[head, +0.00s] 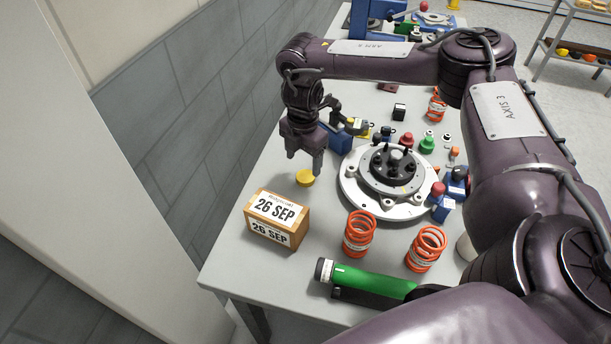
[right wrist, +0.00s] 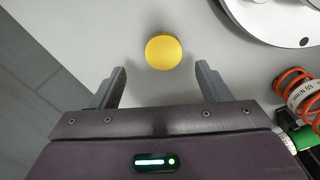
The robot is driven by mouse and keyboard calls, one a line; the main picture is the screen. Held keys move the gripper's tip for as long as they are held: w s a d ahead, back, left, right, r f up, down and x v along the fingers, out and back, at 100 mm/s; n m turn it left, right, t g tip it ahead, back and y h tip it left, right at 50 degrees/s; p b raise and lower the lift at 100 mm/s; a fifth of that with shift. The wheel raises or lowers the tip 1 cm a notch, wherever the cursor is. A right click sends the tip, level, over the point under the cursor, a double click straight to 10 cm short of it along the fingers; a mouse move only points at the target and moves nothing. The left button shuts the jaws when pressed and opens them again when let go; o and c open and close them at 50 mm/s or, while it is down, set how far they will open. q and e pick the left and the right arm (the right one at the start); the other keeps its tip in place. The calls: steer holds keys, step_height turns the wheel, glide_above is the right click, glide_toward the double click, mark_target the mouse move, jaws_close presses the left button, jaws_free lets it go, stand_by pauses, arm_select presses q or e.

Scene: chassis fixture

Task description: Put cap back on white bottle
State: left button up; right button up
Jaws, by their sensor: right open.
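A round yellow cap (head: 305,178) lies on the grey table, left of the round white plate. It also shows in the right wrist view (right wrist: 164,51), just beyond and between the finger ends. My right gripper (head: 304,164) points down above and close to the cap, open and empty. Its two fingers (right wrist: 161,70) stand apart in the right wrist view. No white bottle can be made out for certain; a whitish rounded thing (head: 465,248) is mostly hidden behind my right arm. My left gripper is not in view.
A wooden date block (head: 277,222) stands at the table's left edge. A white round plate with a black hub (head: 350,185), orange springs (head: 359,235) and a green cylinder (head: 375,284) are nearby. Several small parts crowd the far side. A wall runs along the left.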

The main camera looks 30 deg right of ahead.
steer(key=f, duration=0.1)
steer(key=f+p, duration=0.1)
steer(key=f, duration=0.2)
steer(key=shift+s+d+f+p, duration=0.2)
steer(key=shift+s+f+p, duration=0.1)
steer(key=shift+p, duration=0.1)
steer(key=shift+f, duration=0.25)
steer(key=c, duration=1.1)
steer(key=shift+o, duration=0.2)
steer(key=shift+r, duration=0.1)
step_height(320, 180, up, 11)
steer(key=b, duration=0.2)
step_height(320, 180, up, 9)
steer(key=p, duration=0.2)
glide_above(305, 176)
